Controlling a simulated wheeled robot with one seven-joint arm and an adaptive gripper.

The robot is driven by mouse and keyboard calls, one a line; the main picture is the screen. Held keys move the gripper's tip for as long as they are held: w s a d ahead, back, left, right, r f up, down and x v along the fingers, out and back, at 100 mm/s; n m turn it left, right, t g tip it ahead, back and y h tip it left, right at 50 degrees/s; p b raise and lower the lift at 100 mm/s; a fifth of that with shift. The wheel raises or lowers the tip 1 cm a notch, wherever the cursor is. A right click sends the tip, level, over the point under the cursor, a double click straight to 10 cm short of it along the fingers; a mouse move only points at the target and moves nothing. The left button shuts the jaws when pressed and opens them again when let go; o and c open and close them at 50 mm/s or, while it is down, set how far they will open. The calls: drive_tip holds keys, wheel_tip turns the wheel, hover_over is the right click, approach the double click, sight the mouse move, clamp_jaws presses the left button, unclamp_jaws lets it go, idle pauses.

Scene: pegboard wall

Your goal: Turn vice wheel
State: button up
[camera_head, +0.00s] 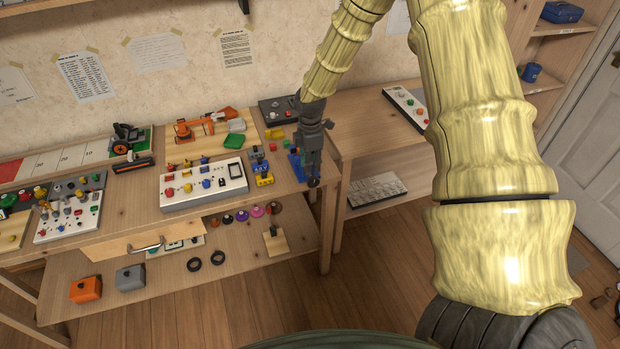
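A small blue vice (295,166) stands at the right front corner of the main workbench, partly hidden by my gripper. A dark round part (313,182) shows at the bench's front edge just below my gripper; it looks like the vice wheel, but it is too small to be sure. My gripper (312,160) points down over this corner, with its fingers just above or at the dark round part. I cannot tell whether they touch it, or whether they are open or shut. A blue and yellow device (262,170) stands left of the vice.
A white control panel (204,186) lies left on the bench. An orange robot arm model (196,125) and a dark box (283,109) are behind. A lower side table (385,138) holds a button panel (405,105), with a keyboard (376,188) on its shelf. Floor in front is clear.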

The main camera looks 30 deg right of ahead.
sight(310, 178)
drive_tip(key=shift+f+p, duration=0.9)
drive_tip(key=shift+f, duration=2.95)
drive_tip(key=shift+c, duration=0.4)
clamp_jaws()
